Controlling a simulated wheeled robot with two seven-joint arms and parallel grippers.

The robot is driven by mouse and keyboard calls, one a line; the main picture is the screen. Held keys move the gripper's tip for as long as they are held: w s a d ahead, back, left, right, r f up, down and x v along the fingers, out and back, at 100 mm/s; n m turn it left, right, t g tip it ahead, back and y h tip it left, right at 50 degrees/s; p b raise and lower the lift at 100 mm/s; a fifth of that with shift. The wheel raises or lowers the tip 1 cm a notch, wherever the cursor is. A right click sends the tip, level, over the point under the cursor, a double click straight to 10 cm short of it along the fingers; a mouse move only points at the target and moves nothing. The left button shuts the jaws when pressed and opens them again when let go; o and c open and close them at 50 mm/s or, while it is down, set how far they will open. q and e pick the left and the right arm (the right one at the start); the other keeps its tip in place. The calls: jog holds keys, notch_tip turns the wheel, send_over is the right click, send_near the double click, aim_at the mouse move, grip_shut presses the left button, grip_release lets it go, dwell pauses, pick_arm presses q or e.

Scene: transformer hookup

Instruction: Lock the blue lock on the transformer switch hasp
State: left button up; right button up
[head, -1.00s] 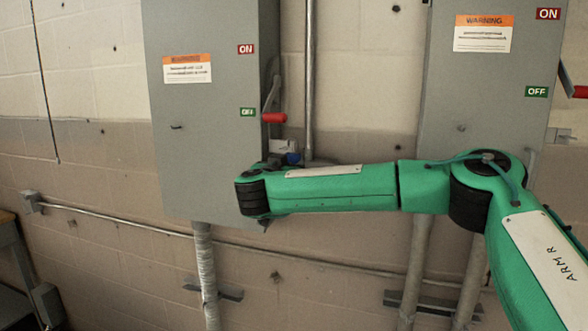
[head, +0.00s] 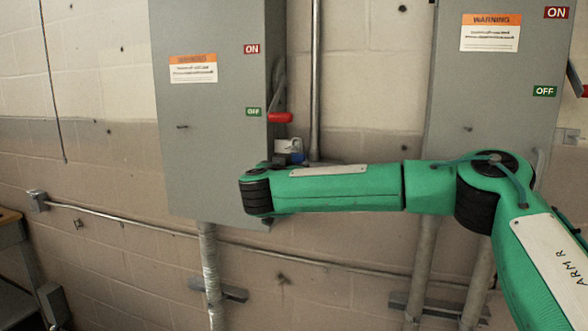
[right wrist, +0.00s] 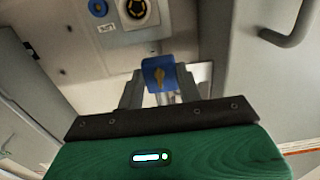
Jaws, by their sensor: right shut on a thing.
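The blue lock (right wrist: 158,76), with a brass keyhole, sits between the two grey fingers of my right gripper (right wrist: 160,84) in the right wrist view. The gripper is shut on it. In the head view a bit of the blue lock (head: 298,157) shows just above my green right forearm, beside the left grey switch box (head: 215,135). A pale hasp-like plate (head: 289,145) shows right above the lock, below the red-tipped switch handle (head: 280,117). The handle is level with the green label. Whether the lock's shackle passes through the hasp cannot be told. My left gripper is out of view.
A second grey switch box (head: 490,110) stands on the right. A vertical conduit (head: 315,80) runs beside the left box, and a low pipe (head: 130,220) crosses the wall. In the right wrist view a grey bar handle (right wrist: 290,28) is at upper right.

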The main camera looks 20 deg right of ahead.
jog(key=shift+w+a, duration=0.15)
jog(key=shift+a, duration=0.05)
dwell(0.6)
jog(key=shift+w+a, duration=0.2)
jog(key=shift+a, duration=0.1)
dwell(0.5)
jog(key=shift+f+b, duration=0.95)
jog(key=shift+f, duration=0.05)
dwell(0.3)
jog(key=o, duration=1.2)
jog(key=shift+c, duration=0.2)
jog(key=shift+s, duration=0.1)
